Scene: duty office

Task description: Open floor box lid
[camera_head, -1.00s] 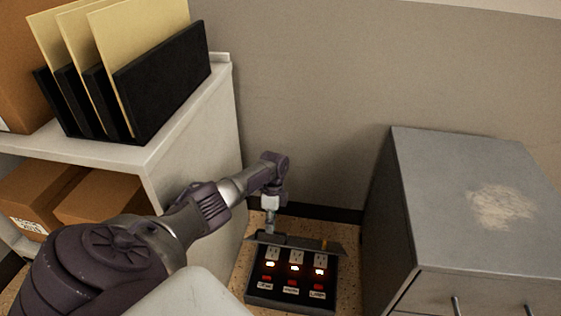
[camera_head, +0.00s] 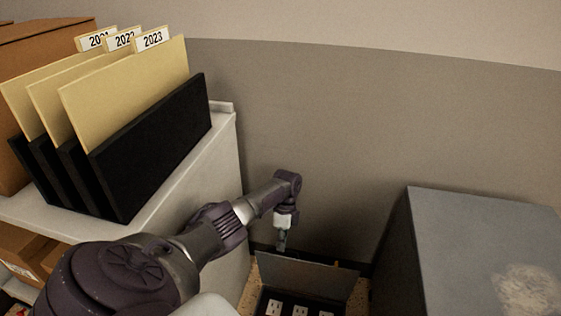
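The floor box (camera_head: 272,307) sits on the floor between the shelf unit and the grey cabinet, cut off by the bottom edge of the head view. White sockets show inside it. Its dark lid (camera_head: 315,279) stands raised at the back of the box, its inner face toward me. My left gripper (camera_head: 282,243) points down at the lid's top edge, left of its middle. Its fingertips are small and partly hidden by the lid, so I cannot tell whether they are open or touch it. My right gripper is out of view.
A shelf unit (camera_head: 205,165) on the left carries a black file holder (camera_head: 160,140) with yellow folders; my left arm passes close to it. A grey cabinet (camera_head: 440,250) stands on the right. The wall (camera_head: 340,130) is right behind the box.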

